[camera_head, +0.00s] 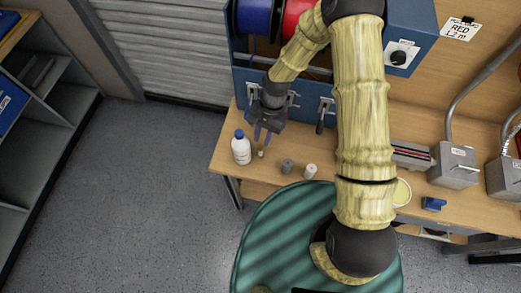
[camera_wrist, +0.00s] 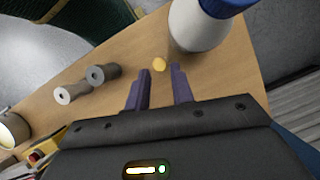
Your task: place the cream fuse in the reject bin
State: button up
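My gripper (camera_head: 264,137) is over the left end of the workbench beside the white bottle. In the wrist view its two purple fingers (camera_wrist: 160,74) are apart with nothing held. A small cream-yellow round-topped piece (camera_wrist: 159,64), which looks like the cream fuse, stands on the bench just beyond the gap between the fingertips. It also shows in the head view (camera_head: 261,154). No label marks the reject bin; a round pale container with a yellowish inside (camera_head: 402,192), partly behind my arm, may be it. Its edge shows in the wrist view (camera_wrist: 10,131).
The white bottle with a blue cap (camera_head: 241,148) stands close to the fingers. A grey cylinder (camera_head: 288,166) and a paler one (camera_head: 310,171) are on the bench nearby. A blue item (camera_head: 434,204) and grey boxes (camera_head: 454,165) are at right. Bare wood lies around the small piece.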

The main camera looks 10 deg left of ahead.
aim_at(261, 147)
jog(key=shift+f, duration=0.1)
jog(key=shift+s+f+p, duration=0.3)
jog(key=shift+f+p, duration=0.35)
jog(key=shift+p, duration=0.05)
jog(key=shift+p+x, duration=0.65)
jog(key=shift+x, duration=1.15)
jog(key=shift+w, duration=0.1)
jog(key=shift+c, duration=0.4)
grip_shut()
